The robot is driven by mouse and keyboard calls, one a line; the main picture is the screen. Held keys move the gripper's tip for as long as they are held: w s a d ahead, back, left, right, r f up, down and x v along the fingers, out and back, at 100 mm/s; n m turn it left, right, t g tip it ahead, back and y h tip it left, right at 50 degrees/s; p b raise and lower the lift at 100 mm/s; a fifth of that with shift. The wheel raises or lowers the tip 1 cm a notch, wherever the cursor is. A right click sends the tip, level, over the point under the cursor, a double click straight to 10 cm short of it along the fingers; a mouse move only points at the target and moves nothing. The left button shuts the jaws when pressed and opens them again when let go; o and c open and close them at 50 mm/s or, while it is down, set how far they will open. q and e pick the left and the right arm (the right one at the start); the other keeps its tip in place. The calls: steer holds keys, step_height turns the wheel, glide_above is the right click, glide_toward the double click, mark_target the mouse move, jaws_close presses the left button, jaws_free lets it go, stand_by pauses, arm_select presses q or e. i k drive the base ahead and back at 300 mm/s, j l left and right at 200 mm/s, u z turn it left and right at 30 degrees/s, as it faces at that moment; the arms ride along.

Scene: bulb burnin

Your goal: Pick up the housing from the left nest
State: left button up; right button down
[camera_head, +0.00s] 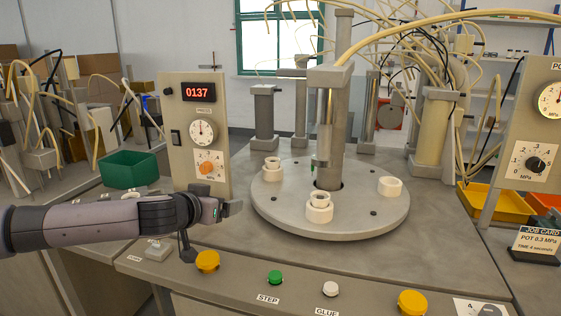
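A round grey turntable (350,226) carries white ring-shaped nests. The left nest (272,175) has a smaller pale ring-like part, seemingly the housing (272,161), sitting upright in it. The front nest (318,215) holds a similar pale part (320,199). The right nest (390,187) shows only a low white ring. My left arm comes in from the left, and its gripper (232,208) is just left of the turntable edge, apart from the left nest and lower in the picture. Its finger gap is not clear from this side. My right gripper is not in view.
A post with a vertical tool (323,125) stands over the turntable. A gauge panel (196,130) reading 0137 stands behind my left gripper. A green bin (129,170) is at the left. Yellow (207,261), green and white buttons line the front edge. A job card (535,243) stands at right.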

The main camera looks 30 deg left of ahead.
mark_target(273, 168)
steer(key=i+j, duration=0.15)
steer(key=i, duration=0.25)
steer(key=i+j, duration=0.15)
steer(key=i, duration=0.25)
